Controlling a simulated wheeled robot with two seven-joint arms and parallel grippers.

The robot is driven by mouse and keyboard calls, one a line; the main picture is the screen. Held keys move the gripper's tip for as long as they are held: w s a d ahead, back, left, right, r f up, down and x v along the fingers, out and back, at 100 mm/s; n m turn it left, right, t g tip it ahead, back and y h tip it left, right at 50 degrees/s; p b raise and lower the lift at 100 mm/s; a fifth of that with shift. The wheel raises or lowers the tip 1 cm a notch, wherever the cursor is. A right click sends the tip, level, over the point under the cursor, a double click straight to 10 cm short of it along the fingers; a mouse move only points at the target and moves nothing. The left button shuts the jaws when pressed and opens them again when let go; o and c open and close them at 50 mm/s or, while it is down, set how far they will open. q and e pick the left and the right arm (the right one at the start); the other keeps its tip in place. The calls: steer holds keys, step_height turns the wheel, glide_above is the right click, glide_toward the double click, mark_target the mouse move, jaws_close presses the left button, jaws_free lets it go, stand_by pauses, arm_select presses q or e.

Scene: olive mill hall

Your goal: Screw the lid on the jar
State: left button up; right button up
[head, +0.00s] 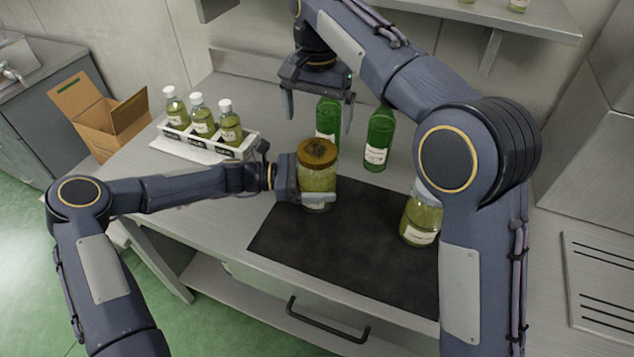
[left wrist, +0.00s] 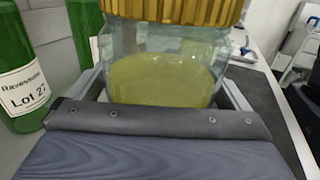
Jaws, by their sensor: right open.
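The jar (head: 317,181) is glass with yellow-green contents and stands upright at the left back edge of the dark mat. A gold-brown lid (head: 318,151) sits on top of the jar; I cannot tell how tight it is. My left gripper (head: 318,196) has its fingers around the jar's body, closed on it from the left. In the left wrist view the jar (left wrist: 165,75) fills the space between the fingers, with the ribbed lid (left wrist: 175,10) above. My right gripper (head: 318,100) is open and empty, pointing down, above and behind the jar.
Two green bottles (head: 379,138) stand behind the mat (head: 340,245). Another jar (head: 420,220) stands at the mat's right, partly hidden by my right arm. A white rack (head: 210,145) with three small bottles and a cardboard box (head: 105,120) are at left. The mat's front is clear.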

mark_target(317, 150)
arm_select(q)
steer(key=c, duration=1.4)
steer(key=shift+c, duration=2.2)
arm_select(e)
steer(key=shift+n, duration=0.5)
steer(key=n, duration=0.6)
steer(key=shift+a+f, duration=0.1)
steer(key=shift+f, duration=0.25)
steer(key=n, duration=0.5)
steer(key=shift+s+n, duration=0.1)
steer(key=shift+n, duration=0.3)
steer(key=n, duration=0.5)
steer(key=shift+r, duration=0.15)
steer(key=n, duration=0.4)
steer(key=shift+r+n, duration=0.2)
steer(key=shift+n, duration=0.1)
steer(key=shift+f, duration=4)
